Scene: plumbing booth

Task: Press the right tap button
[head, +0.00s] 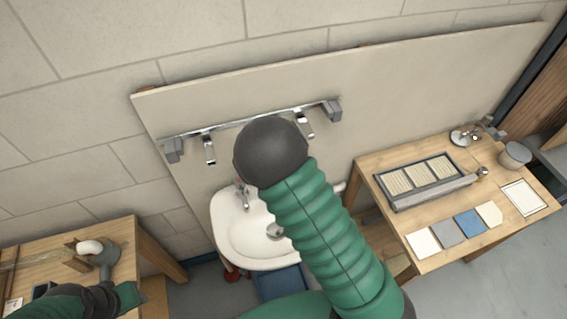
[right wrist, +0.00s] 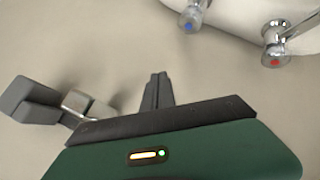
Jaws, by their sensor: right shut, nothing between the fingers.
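A chrome bar (head: 250,120) is fixed to the wall panel, with a left tap (head: 209,149) and a right tap (head: 304,124) hanging from it. My right arm's dark wrist (head: 268,152) is in front of the bar, between these taps, and hides its own fingers in the head view. In the right wrist view my right gripper (right wrist: 158,78) is shut and empty, beside a chrome fitting (right wrist: 90,105) and a grey block (right wrist: 32,100). Chrome knobs with a blue mark (right wrist: 190,18) and a red mark (right wrist: 275,45) sit by the basin. I cannot make out a separate button.
A white basin (head: 232,240) with a small faucet (head: 243,196) is below the bar, partly covered by my right arm. A wooden table (head: 440,258) with sample tiles stands right.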

